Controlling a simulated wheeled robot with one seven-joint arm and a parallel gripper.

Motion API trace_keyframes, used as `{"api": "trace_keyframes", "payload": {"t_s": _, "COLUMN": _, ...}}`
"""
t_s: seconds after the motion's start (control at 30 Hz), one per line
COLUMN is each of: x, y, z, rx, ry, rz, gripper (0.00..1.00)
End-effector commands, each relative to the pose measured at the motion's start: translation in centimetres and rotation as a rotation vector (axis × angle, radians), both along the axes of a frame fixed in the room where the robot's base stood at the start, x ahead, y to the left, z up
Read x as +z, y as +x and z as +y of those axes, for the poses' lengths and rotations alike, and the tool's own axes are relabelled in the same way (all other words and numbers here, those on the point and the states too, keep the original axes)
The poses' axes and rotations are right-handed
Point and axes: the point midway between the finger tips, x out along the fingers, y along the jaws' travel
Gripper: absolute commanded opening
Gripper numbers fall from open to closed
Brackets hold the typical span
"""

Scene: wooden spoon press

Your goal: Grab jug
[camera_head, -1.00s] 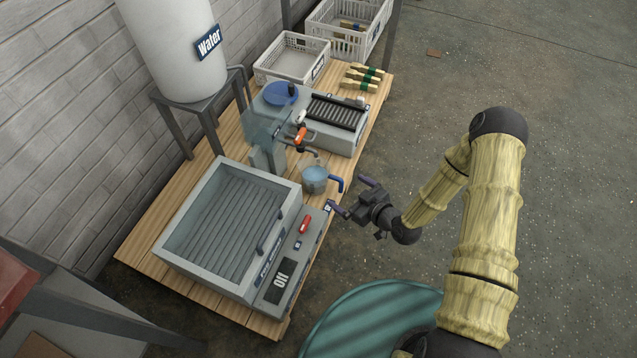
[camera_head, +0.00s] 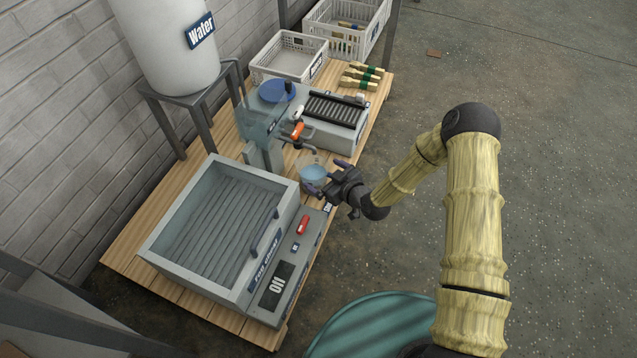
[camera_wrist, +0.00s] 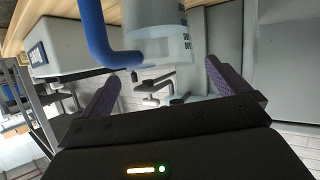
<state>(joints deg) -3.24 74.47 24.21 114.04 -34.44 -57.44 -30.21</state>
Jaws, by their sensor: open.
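The jug (camera_head: 314,174) is a clear vessel with bluish contents. It stands on the wooden table beside the grey machine, under a spout. My gripper (camera_head: 327,177) is at the jug's right side, with its open fingers pointing toward it. In the wrist view, the jug's blue handle (camera_wrist: 100,40) is at upper left, and the translucent jug body (camera_wrist: 158,45) is beyond the fingers. My gripper (camera_wrist: 162,85) is open there, with nothing seen clamped between the fingers. In the head view, my gripper hides the handle.
A fog chest (camera_head: 215,225) with a control panel stands at the front of the table (camera_head: 135,235). A roller machine (camera_head: 335,110), white crates (camera_head: 288,60) and several brushes (camera_head: 362,75) are behind. A water tank (camera_head: 165,45) stands at the left.

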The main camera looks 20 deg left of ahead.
Motion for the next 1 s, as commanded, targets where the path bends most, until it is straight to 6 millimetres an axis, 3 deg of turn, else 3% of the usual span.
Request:
{"api": "trace_keyframes", "payload": {"t_s": 0.47, "x": -0.4, "y": 0.5, "z": 0.5, "rx": -0.003, "ry": 0.0, "rz": 0.0, "gripper": 1.0}}
{"api": "trace_keyframes", "payload": {"t_s": 1.0, "x": -2.4, "y": 2.9, "z": 4.2, "rx": -0.002, "ry": 0.0, "rz": -0.001, "gripper": 1.0}}
